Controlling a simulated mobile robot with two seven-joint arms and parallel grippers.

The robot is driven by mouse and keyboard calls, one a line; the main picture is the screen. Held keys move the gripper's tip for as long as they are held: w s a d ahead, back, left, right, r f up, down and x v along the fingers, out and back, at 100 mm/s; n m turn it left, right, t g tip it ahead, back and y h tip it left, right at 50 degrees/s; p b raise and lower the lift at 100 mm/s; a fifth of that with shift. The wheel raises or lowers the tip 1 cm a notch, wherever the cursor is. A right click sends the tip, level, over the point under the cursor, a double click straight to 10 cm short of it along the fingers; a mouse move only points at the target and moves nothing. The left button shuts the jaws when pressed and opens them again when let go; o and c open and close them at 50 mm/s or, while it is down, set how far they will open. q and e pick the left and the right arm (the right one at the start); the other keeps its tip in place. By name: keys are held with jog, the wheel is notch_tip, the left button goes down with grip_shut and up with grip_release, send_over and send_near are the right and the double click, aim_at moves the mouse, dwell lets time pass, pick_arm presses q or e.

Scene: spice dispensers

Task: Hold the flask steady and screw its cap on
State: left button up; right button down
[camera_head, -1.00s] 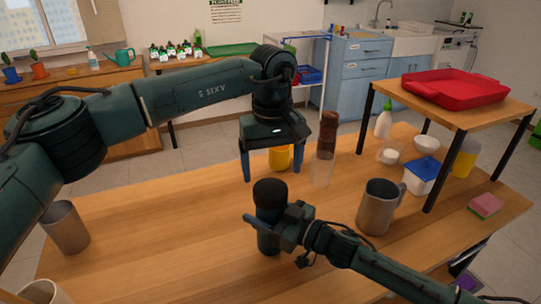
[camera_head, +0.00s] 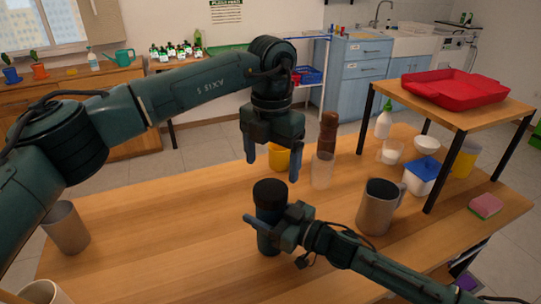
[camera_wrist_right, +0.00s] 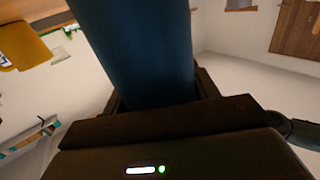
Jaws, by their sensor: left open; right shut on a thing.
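The dark blue flask (camera_head: 267,238) stands upright on the wooden table. Its black cap (camera_head: 270,190) sits on top; I cannot tell how tightly. My right gripper (camera_head: 268,221) is shut around the flask's body from the right, below the cap. In the right wrist view the flask's blue wall (camera_wrist_right: 140,50) fills the space between the jaws. My left gripper (camera_head: 272,167) is open and empty, pointing down, just above and behind the cap in the head view. Its two fingers are apart and do not visibly touch the cap.
A grey pitcher (camera_head: 378,208), a clear glass (camera_head: 322,170), a brown grinder (camera_head: 328,132) and a yellow cup (camera_head: 280,158) stand nearby. A grey cup (camera_head: 66,228) is at the left. A small raised shelf with a red tray (camera_head: 455,87) stands at the right. The table's left middle is clear.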

aim_at(270, 188)
pick_arm(q)
jog(key=n, duration=0.6)
jog(key=shift+r+n, duration=0.2)
jog(key=shift+n, duration=0.1)
jog(key=n, duration=0.5)
jog(key=shift+a+r, duration=0.1)
jog(key=shift+r, duration=0.05)
jog(key=shift+f, duration=4.05)
